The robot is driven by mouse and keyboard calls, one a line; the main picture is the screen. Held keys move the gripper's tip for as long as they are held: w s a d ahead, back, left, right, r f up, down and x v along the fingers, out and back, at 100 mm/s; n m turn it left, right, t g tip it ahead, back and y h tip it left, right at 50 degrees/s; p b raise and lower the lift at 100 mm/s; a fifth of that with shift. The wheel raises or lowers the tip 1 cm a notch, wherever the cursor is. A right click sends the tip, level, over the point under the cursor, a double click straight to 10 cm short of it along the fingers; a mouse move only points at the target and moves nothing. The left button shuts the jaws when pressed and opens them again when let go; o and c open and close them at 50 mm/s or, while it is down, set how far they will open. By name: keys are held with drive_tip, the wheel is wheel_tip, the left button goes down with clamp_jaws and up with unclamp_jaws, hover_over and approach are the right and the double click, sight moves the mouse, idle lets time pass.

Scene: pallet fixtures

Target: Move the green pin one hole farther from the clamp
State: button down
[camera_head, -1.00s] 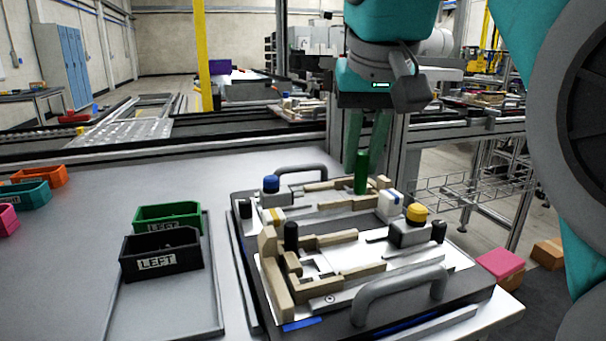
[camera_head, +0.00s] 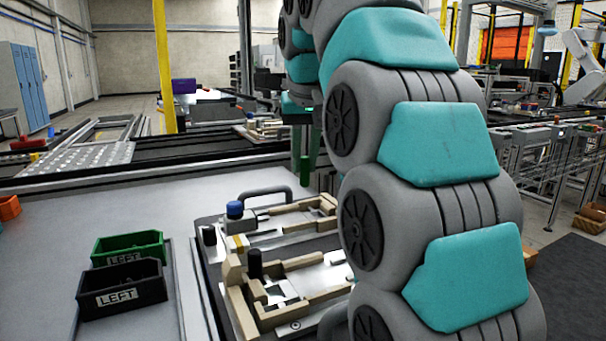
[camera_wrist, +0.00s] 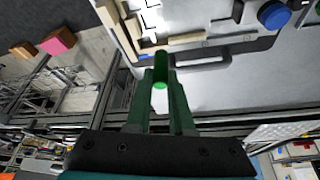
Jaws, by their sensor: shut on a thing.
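My gripper (camera_wrist: 158,100) has dark green fingers and is shut on the green pin (camera_wrist: 160,68). In the head view the pin (camera_head: 304,165) hangs below my fingers, near the far edge of the pallet fixture (camera_head: 208,262). I cannot tell whether its lower end is clear of the fixture. A blue-knobbed clamp (camera_head: 235,211) stands at the fixture's far left; its blue knob (camera_wrist: 274,15) shows at the upper right of the wrist view. My arm hides the fixture's right side in the head view. The pin holes cannot be made out.
A black bin (camera_head: 122,290) and a green bin (camera_head: 128,248), both marked LEFT, stand in a tray left of the fixture. A black post (camera_head: 254,264) stands on the near part. A grey handle (camera_head: 262,192) arches at the far edge.

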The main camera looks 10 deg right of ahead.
sight(304, 182)
drive_tip(key=shift+w, duration=0.25)
wheel_tip(304, 182, down, 2)
drive_tip(key=shift+w+f+b, duration=0.15)
drive_tip(key=shift+b, duration=0.9)
drive_tip(key=shift+f+p, duration=0.3)
drive_tip(key=shift+f, duration=0.35)
drive_tip(key=shift+f+b, duration=0.3)
drive_tip(key=shift+f, duration=0.2)
drive_tip(key=shift+f, duration=0.1)
drive_tip(key=c, duration=0.8)
unclamp_jaws()
